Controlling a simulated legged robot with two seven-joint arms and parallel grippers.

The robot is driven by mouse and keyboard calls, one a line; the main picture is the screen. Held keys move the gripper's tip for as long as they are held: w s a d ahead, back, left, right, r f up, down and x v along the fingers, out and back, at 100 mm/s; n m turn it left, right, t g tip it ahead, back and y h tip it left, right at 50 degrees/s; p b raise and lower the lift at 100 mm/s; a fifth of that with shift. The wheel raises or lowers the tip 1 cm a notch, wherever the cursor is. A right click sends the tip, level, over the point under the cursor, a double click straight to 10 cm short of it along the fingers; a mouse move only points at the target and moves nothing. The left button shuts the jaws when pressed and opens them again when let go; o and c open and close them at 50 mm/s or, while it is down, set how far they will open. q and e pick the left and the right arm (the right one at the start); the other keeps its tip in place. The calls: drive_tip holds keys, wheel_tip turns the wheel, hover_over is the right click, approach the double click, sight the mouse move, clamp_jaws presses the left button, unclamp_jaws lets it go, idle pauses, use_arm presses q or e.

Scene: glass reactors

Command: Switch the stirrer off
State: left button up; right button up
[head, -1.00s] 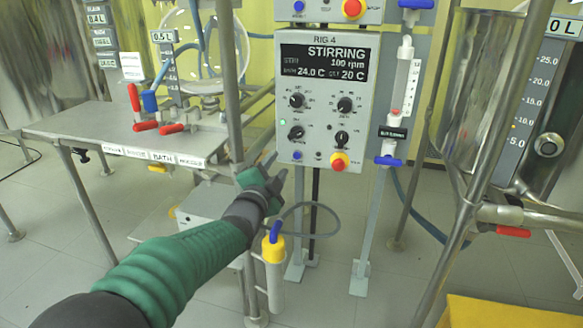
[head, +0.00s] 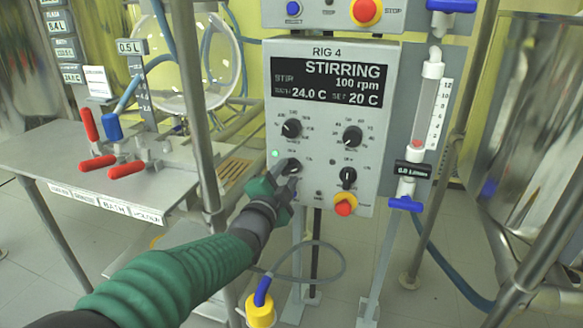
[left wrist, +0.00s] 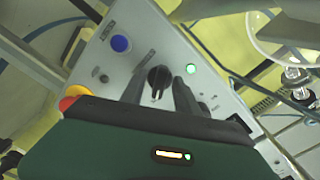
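The RIG 4 control box (head: 335,120) stands ahead; its display (head: 328,82) reads STIRRING, 100 rpm, 24.0 C and SET 20 C. My left gripper (head: 288,178) is at the lower left black knob (head: 293,165), beside a lit green lamp (head: 275,154). In the left wrist view the gripper (left wrist: 159,93) is open, its fingers on either side of the knob (left wrist: 158,78); the green lamp (left wrist: 191,68) glows to the right. I cannot tell whether either finger touches the knob. My right gripper is not in view.
Other knobs (head: 352,137) and a red stop button on yellow (head: 343,206) share the panel. A flow tube (head: 427,110) stands at right. A steel bench (head: 60,160) with red-handled valves (head: 97,163) is at left. A metal post (head: 205,130) stands near my forearm.

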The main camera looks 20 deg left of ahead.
use_arm(q)
drive_tip(key=shift+d+r, duration=0.15)
drive_tip(key=shift+c, duration=0.5)
clamp_jaws()
drive_tip(key=shift+n, duration=0.4)
drive_tip(key=n, duration=0.1)
drive_tip(key=n+p, duration=0.1)
drive_tip(key=n, duration=0.1)
drive_tip(key=n+p, duration=0.1)
drive_tip(key=n, duration=0.1)
drive_tip(key=shift+f, duration=0.3)
drive_tip(key=n+p, duration=0.1)
drive_tip(key=n, duration=0.5)
drive_tip(key=shift+s+f, duration=0.1)
drive_tip(key=shift+d, duration=0.1)
